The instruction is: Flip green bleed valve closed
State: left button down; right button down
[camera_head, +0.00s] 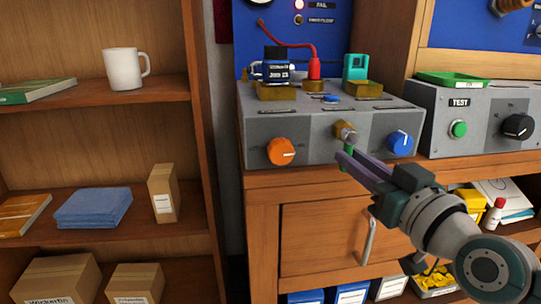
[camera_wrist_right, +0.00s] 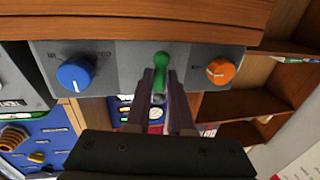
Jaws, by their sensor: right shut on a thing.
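The green bleed valve lever (camera_head: 348,153) hangs below its brass fitting (camera_head: 345,132) on the front of the grey regulator box (camera_head: 320,150). In the right wrist view the green lever (camera_wrist_right: 161,63) shows between my finger ends, and a metal part shows behind it. My right gripper (camera_head: 352,164) comes from the lower right and is shut on the green lever. Its fingers also show in the right wrist view (camera_wrist_right: 160,82). The fingers hide part of the lever. My left gripper is not in view.
An orange knob (camera_head: 281,152) and a blue knob (camera_head: 400,143) flank the valve on the box front. A grey TEST box (camera_head: 470,125) with a green button stands to the right. Below is a wooden cabinet door (camera_head: 320,240) with a metal handle. A shelf unit stands left.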

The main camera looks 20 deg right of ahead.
jog(key=c, duration=0.8)
grip_release()
jog(key=s, duration=0.5)
jog(key=s+p, duration=0.1)
jog(key=s, duration=0.4)
jog(key=shift+a+f, duration=0.1)
jog(key=shift+a, duration=0.1)
